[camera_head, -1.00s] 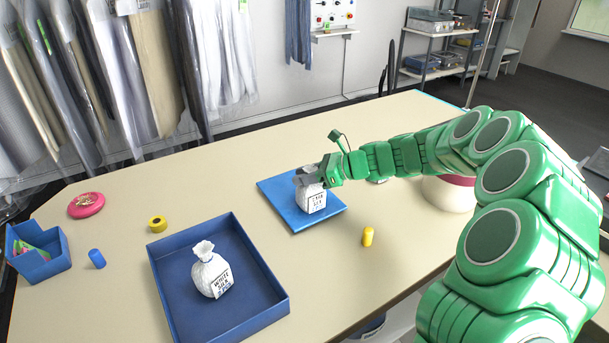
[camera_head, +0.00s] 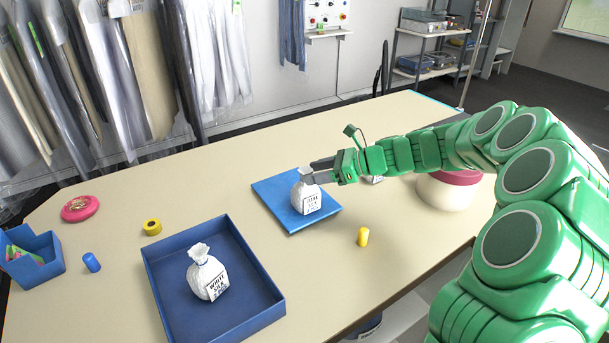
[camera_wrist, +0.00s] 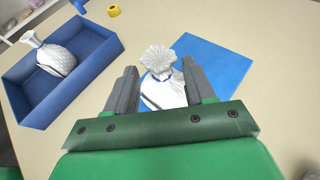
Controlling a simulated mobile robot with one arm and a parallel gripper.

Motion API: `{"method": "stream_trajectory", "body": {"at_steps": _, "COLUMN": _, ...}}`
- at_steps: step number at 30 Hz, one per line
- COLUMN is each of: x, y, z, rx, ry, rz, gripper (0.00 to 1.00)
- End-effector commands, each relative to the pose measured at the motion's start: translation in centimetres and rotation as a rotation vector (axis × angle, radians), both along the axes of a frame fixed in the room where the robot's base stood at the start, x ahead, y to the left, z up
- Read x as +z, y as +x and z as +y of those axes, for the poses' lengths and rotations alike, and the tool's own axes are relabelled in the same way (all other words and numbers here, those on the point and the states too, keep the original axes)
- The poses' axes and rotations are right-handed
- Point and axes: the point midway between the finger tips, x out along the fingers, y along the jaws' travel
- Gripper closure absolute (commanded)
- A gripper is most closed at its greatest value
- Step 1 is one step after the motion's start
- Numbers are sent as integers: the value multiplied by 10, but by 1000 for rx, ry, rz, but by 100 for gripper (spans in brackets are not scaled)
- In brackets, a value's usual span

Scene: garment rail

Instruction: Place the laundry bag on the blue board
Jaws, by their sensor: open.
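A white laundry bag (camera_head: 306,196) with a printed label stands upright on the blue board (camera_head: 272,192). My gripper (camera_head: 314,170) is open at the bag's right side, near its tied neck. In the wrist view the bag (camera_wrist: 163,88) shows between the two separated grey fingers of my gripper (camera_wrist: 157,88), with its gathered top beyond the fingertips. The board (camera_wrist: 222,62) lies under and to the right of it there. A second, similar white bag (camera_head: 207,278) stands in the blue tray (camera_head: 160,290); it also shows in the wrist view (camera_wrist: 54,56).
A yellow tape roll (camera_head: 152,227), a blue cylinder (camera_head: 91,262), a pink round item (camera_head: 80,208) and a small blue bin (camera_head: 35,262) are at the left. A cream pot (camera_head: 446,194) stands under my arm.

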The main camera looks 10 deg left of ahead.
Motion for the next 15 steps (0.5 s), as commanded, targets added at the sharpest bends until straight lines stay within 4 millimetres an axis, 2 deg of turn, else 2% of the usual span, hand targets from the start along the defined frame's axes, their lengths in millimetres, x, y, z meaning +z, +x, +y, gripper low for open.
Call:
{"method": "stream_trajectory", "body": {"at_steps": 7, "x": 15, "y": 0, "z": -38, "rx": -1, "ry": -1, "rz": 1, "gripper": 46}}
{"method": "stream_trajectory", "body": {"at_steps": 15, "x": 24, "y": 0, "z": -59, "rx": -1, "ry": 0, "rz": 1, "gripper": 46}}
